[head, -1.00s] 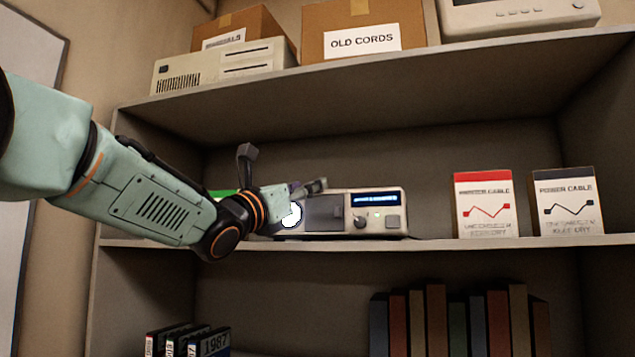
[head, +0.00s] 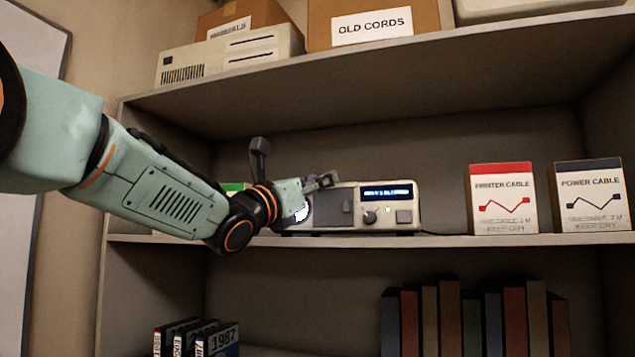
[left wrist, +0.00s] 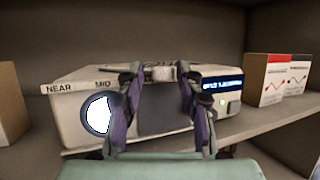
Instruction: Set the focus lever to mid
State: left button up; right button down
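The beige device (head: 395,217) stands on the middle shelf, with a blue display and a bright round lens at its left. In the left wrist view, its top edge carries the labels NEAR and MID (left wrist: 103,84). A small pale block, apparently the focus lever (left wrist: 163,73), shows at the top edge, right of MID. My left gripper (left wrist: 159,70) has its two fingers apart, one on each side of this block; I cannot tell whether either touches it. In the head view, my left gripper (head: 326,181) is at the device's top front edge and hides part of it. My right gripper is not in view.
A printer cable box (head: 502,198) and a power cable box (head: 592,196) stand to the right on the same shelf. The upper shelf (head: 380,86) overhangs the device. Books (head: 475,322) stand below. The shelf between the device and the boxes is mostly clear.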

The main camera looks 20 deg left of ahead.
pick_arm(q)
jog(key=shift+s+d+r, duration=0.15)
jog(key=shift+s, duration=0.1)
jog(key=c, duration=0.3)
grip_shut()
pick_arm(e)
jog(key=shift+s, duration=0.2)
pick_arm(q)
jog(key=shift+a+r+h, duration=0.15)
jog(key=shift+a+h, duration=0.05)
jog(key=shift+h, duration=0.2)
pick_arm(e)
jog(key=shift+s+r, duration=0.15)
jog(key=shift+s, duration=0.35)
